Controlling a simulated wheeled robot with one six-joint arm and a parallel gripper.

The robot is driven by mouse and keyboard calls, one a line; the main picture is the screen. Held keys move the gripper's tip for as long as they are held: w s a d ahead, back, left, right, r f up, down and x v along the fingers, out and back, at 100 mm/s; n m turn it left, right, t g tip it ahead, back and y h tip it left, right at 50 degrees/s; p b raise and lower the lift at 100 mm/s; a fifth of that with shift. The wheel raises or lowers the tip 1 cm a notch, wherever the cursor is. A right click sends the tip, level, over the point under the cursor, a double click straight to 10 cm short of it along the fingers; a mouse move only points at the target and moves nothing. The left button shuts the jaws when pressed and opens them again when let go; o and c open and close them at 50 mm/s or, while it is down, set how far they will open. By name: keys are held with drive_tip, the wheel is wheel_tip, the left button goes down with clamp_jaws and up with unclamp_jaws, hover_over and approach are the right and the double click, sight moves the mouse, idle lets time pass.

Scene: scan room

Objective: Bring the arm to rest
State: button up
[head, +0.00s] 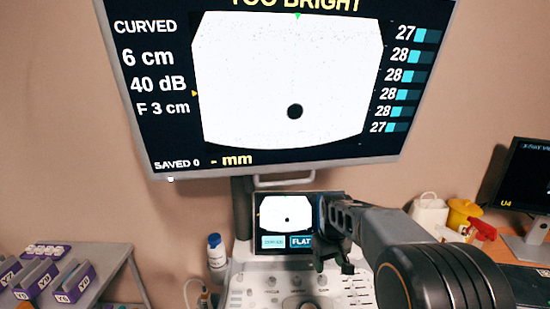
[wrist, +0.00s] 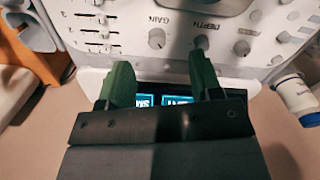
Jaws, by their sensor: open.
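My arm (head: 400,235) reaches in from the lower right in the head view. My gripper (head: 335,262) is in front of the ultrasound console, by the right part of its small touch screen (head: 284,215). In the wrist view my gripper (wrist: 162,80) has two green fingers standing apart with nothing between them. Beyond the fingers are the console panel (wrist: 130,50) and its knobs marked GAIN and DEPTH. The lit buttons of the small screen show between the fingers, partly hidden by my gripper body. I cannot tell whether the fingertips touch the console.
A large monitor (head: 170,100) reading TOO BRIGHT hangs above the console. A white bottle (head: 216,252) with a blue cap stands left of the screen. A grey rack (head: 95,262) with labelled purple-and-white boxes is at left. Yellow and white containers (head: 460,215) and another monitor (head: 530,175) are at right.

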drive_tip(key=s+r+m+t, duration=0.1)
drive_tip(key=s, duration=0.8)
drive_tip(key=s+r+m+t, duration=0.2)
drive_tip(key=s, duration=0.8)
drive_tip(key=shift+r+t, duration=0.3)
drive_tip(key=shift+c, duration=0.3)
